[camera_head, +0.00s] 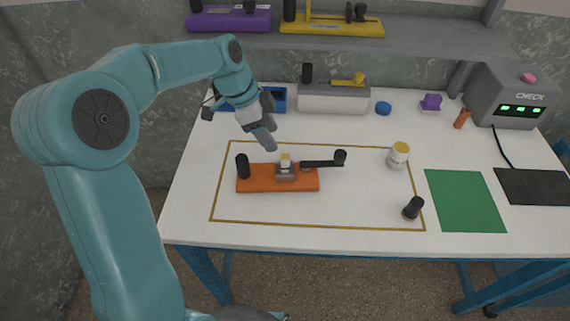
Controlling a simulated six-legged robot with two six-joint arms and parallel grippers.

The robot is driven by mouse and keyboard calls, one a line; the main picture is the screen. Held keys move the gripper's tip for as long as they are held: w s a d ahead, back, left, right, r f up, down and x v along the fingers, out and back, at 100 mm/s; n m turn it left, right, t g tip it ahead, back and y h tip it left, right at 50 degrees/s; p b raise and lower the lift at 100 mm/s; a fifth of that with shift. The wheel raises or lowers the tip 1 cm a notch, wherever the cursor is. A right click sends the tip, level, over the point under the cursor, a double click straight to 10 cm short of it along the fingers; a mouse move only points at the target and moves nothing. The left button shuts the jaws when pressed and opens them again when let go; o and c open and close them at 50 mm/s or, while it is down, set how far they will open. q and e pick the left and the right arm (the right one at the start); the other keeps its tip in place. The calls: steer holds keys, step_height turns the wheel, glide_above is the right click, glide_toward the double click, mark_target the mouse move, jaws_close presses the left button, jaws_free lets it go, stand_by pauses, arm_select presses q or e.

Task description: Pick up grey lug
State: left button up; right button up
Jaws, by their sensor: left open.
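A grey lug-like block (285,173) with a pale yellow top sits on the orange base (262,184) inside the yellow outline on the table. A black post (242,166) stands at the base's left end. A dark bar (320,164) with a black knob reaches right from near the grey block. My left gripper (267,124) is open and empty, above and behind the orange base, slightly left of the grey block and apart from it. My right gripper is out of view.
A white jar with a yellow lid (398,155) and a black cylinder (412,208) stand to the right. Behind are a blue tray (279,100), a pale block (335,98) and a blue cap (383,108). A green mat (465,201) and grey CHECK box (512,95) lie at right.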

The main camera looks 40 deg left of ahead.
mark_target(284, 156)
arm_select(q)
steer(key=x, duration=0.4)
steer(key=shift+s+d+f, duration=0.15)
steer(key=x, duration=0.5)
steer(key=shift+w+d+f, duration=0.1)
steer(key=shift+w+f, duration=0.1)
steer(key=shift+f, duration=0.15)
jaws_close()
